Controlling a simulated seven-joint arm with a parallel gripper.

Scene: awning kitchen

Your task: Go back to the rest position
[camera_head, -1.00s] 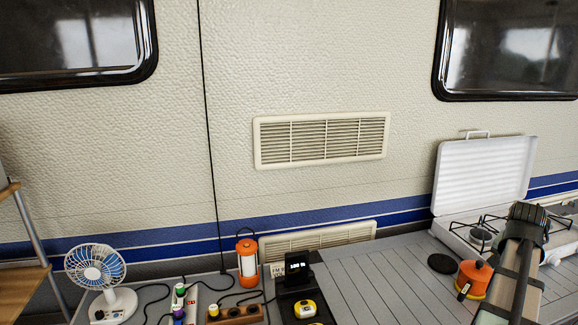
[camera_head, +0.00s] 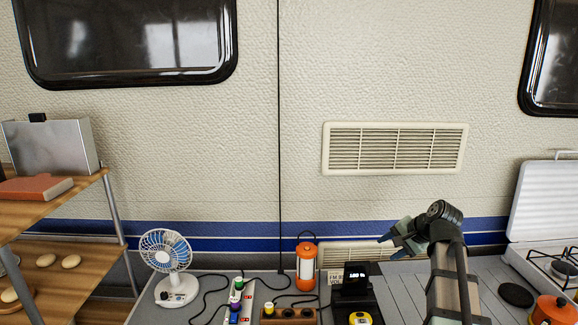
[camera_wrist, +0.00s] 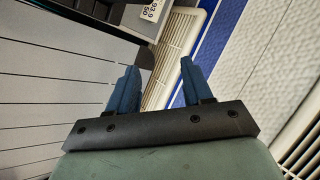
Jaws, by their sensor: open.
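My gripper (camera_head: 388,244) is in the head view above the grey slatted table, to the right of the orange lantern. It points left, in front of the lower wall vent. In the wrist view its two blue fingers (camera_wrist: 158,88) stand apart with nothing between them. Past the fingertips, the wrist view shows the cream vent (camera_wrist: 175,50) and the table slats (camera_wrist: 60,70).
On the table (camera_head: 400,300) stand a fan (camera_head: 167,262), an orange lantern (camera_head: 305,268), a power strip (camera_head: 243,300) and a black device (camera_head: 352,290). An orange pot (camera_head: 552,312) and a camping stove (camera_head: 545,265) are at right. Wooden shelves (camera_head: 85,205) stand at left.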

